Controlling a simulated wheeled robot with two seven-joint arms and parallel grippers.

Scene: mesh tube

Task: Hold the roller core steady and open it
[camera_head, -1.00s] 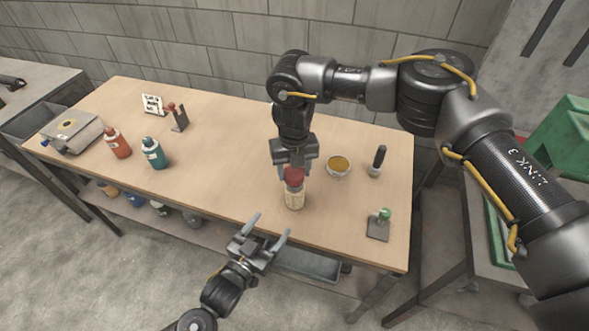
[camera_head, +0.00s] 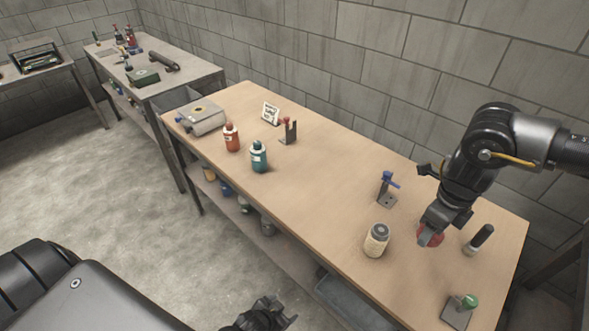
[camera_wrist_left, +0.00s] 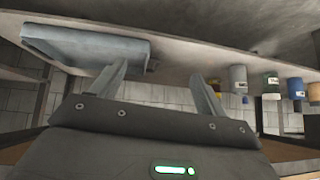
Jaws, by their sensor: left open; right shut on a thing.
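A pale cylindrical container with a grey top (camera_head: 377,240), seemingly the roller core, stands upright on the workbench (camera_head: 320,190), apart from both grippers. My right gripper (camera_head: 432,228) is shut on a red cap (camera_head: 431,236) and holds it to the right of the container. My left gripper (camera_head: 275,314) is low, off the bench's front edge; its dark fingers also show in the left wrist view (camera_wrist_left: 160,85), spread with nothing between them. The shallow bowl seen earlier is hidden, seemingly behind the right gripper.
A blue-topped stand (camera_head: 387,190) stands behind the container. A black-handled tool (camera_head: 478,240) and a green-knobbed block (camera_head: 460,308) are at right. Red (camera_head: 231,137) and teal (camera_head: 259,157) bottles stand at left. The bench middle is clear. A shelf below holds a grey bin (camera_wrist_left: 75,50) and several cans.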

